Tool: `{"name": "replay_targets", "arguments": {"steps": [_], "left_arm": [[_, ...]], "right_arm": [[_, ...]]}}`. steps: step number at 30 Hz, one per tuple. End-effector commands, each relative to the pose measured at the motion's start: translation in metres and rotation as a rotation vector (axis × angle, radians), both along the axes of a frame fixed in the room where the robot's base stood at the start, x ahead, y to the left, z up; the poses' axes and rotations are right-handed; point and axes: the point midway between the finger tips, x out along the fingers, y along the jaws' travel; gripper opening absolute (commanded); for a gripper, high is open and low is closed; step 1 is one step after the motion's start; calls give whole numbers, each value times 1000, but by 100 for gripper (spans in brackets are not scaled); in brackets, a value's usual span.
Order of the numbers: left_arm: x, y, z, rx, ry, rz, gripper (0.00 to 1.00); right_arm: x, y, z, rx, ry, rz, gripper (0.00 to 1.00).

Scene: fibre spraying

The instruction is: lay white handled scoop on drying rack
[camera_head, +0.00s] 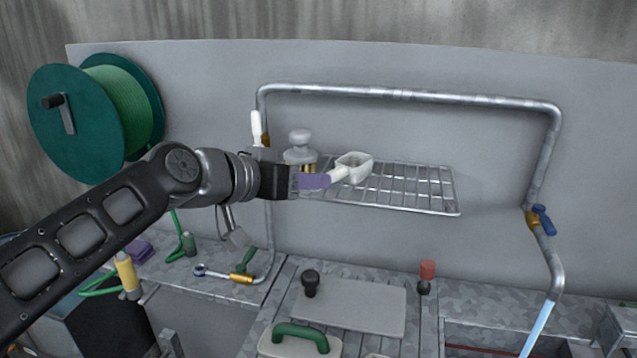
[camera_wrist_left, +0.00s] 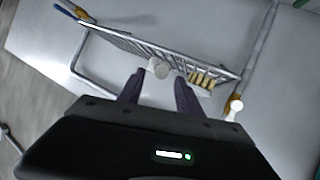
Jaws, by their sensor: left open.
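The white handled scoop (camera_head: 354,165) is at the drying rack (camera_head: 437,196), over its left part, with its cup to the right and its handle pointing left to my gripper. My left gripper (camera_head: 318,181) comes in from the left at the handle's end. In the left wrist view its purple fingers (camera_wrist_left: 157,92) are apart, with a white part of the scoop (camera_wrist_left: 158,68) just beyond and between the tips. I cannot tell whether the fingers touch the handle. The wire rack also shows in the left wrist view (camera_wrist_left: 112,38). My right gripper is not in view.
A grey knobbed object (camera_head: 300,150) with brass parts stands close behind my gripper. A white-handled item (camera_head: 256,126) hangs by the metal pipe frame (camera_head: 400,94). The rack's right part is clear. A green reel (camera_head: 78,118) is at the left.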

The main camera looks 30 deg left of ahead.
Motion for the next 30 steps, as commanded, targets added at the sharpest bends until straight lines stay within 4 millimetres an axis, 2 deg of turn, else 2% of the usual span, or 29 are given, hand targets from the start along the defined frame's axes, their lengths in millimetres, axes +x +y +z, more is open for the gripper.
{"name": "replay_targets", "arguments": {"steps": [3, 6, 12, 30], "left_arm": [[-25, 6, 9, 2, -6, 3, 42], [-42, 9, 17, 2, -4, 1, 42], [-62, 13, 25, 1, -1, 1, 42], [-64, 13, 26, 1, 1, -1, 42]], "right_arm": [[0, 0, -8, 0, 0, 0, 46], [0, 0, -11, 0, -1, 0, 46], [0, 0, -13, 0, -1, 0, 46], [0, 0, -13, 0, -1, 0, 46]]}}
